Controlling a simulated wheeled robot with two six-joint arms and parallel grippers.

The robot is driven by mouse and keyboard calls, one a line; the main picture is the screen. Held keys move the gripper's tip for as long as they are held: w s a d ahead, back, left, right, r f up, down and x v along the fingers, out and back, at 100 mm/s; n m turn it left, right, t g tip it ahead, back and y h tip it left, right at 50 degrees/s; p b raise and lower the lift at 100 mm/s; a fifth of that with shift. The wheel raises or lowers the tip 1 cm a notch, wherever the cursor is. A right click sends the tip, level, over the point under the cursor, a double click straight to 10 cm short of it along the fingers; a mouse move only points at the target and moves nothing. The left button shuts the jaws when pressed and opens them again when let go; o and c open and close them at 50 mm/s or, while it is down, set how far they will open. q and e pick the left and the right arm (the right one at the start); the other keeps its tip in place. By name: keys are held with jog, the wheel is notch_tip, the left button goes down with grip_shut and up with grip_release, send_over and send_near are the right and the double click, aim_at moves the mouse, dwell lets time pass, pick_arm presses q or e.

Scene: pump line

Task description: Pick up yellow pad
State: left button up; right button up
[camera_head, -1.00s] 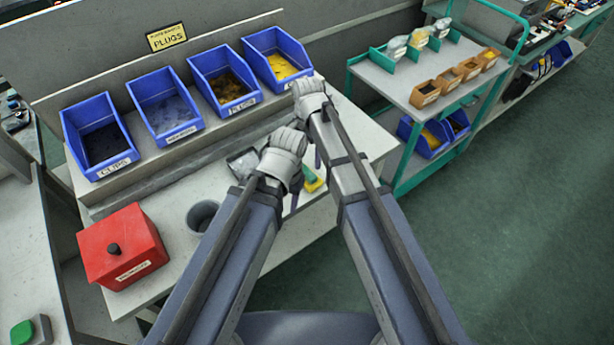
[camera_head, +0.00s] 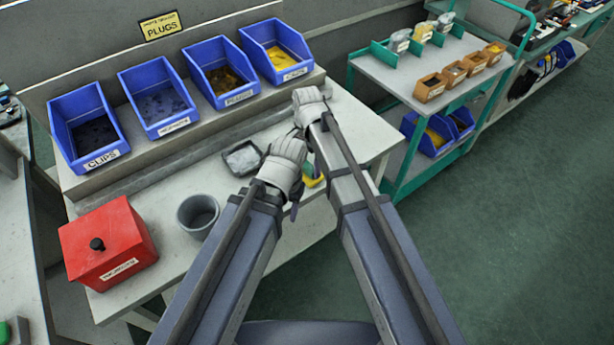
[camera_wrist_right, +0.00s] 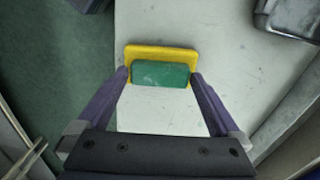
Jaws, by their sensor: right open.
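The yellow pad (camera_wrist_right: 160,52) lies flat on the light table with a green block-shaped part (camera_wrist_right: 161,75) on its near face. In the head view a small part of the yellow pad (camera_head: 314,181) shows between my arms. My right gripper (camera_wrist_right: 160,76) is open, its two purple fingertips at either side of the green part. I cannot tell whether they touch it. In the head view my right gripper's fingers are mostly hidden by the arms. My left gripper (camera_head: 294,203) hangs close beside the pad; its jaw opening cannot be made out.
A grey tray (camera_head: 241,160), a grey cup (camera_head: 198,214) and a red box (camera_head: 107,243) stand on the table. Several blue bins (camera_head: 162,101) line the back ledge. A green-framed cart (camera_head: 385,75) is at the right, with open floor in front.

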aim_at(307, 165)
jog(key=shift+f, duration=0.4)
jog(key=shift+r, duration=0.1)
jog(key=shift+c, duration=0.3)
jog(key=c, duration=1)
jog(key=shift+o, duration=0.2)
jog(key=shift+r, duration=0.1)
notch_tip(307, 165, up, 10)
jog(key=p, duration=1)
